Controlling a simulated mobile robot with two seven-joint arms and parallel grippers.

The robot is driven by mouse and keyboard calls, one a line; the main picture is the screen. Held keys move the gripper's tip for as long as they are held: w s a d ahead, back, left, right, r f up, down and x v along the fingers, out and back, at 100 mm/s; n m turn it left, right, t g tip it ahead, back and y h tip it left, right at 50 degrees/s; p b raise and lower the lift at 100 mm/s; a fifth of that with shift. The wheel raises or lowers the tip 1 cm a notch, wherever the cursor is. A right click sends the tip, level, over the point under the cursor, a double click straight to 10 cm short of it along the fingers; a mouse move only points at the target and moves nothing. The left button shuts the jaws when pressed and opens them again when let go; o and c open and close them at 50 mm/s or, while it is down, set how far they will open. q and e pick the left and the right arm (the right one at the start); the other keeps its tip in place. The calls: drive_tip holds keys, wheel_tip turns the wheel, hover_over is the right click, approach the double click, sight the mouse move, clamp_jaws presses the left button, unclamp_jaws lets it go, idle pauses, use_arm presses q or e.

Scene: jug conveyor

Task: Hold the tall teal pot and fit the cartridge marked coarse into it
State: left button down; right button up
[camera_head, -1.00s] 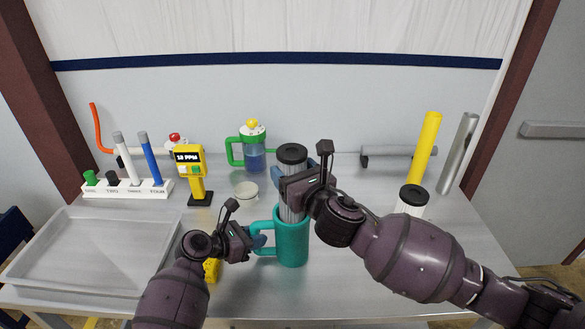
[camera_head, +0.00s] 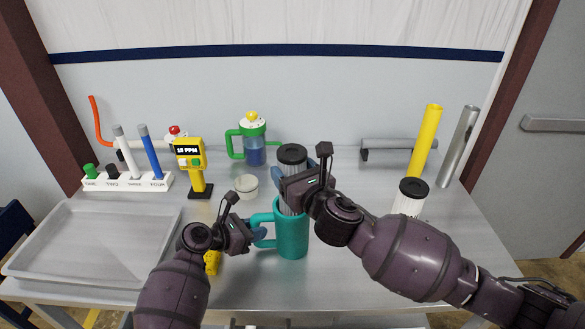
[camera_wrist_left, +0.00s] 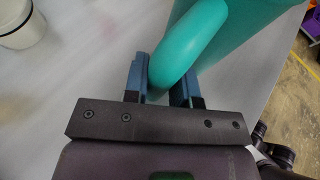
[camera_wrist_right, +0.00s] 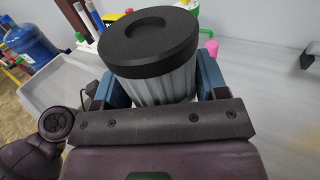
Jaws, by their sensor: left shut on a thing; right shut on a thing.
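The tall teal pot (camera_head: 292,238) stands at the table's front middle, its handle to the left. My left gripper (camera_head: 257,238) is shut on that handle; in the left wrist view, the teal handle (camera_wrist_left: 188,45) passes between its blue fingers. My right gripper (camera_head: 297,183) is shut on a pale ribbed cartridge with a black cap (camera_head: 291,154), held upright over the pot. Its lower end appears inside the pot's mouth, mostly hidden by the gripper. The right wrist view shows the cap (camera_wrist_right: 148,42) above the fingers. No coarse marking is readable.
Another black-capped cartridge (camera_head: 410,197) stands right. Yellow (camera_head: 426,140) and grey (camera_head: 460,147) tubes stand at back right. A green-handled jug (camera_head: 253,143), a pale round container (camera_head: 246,186) and a yellow meter (camera_head: 190,160) are behind. A grey tray (camera_head: 60,274) lies left.

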use_arm(q)
drive_tip(key=shift+d+f, duration=0.1)
use_arm(e)
drive_tip(key=shift+a+f, duration=0.1)
drive_tip(key=shift+f, duration=1.9)
drive_tip(key=o, duration=1.2)
drive_tip(key=shift+o, duration=0.6)
drive_tip(key=v, duration=1.2)
use_arm(q)
drive_tip(key=c, duration=0.8)
unclamp_jaws()
drive_tip(key=shift+c, duration=0.2)
drive_tip(key=v, duration=1.2)
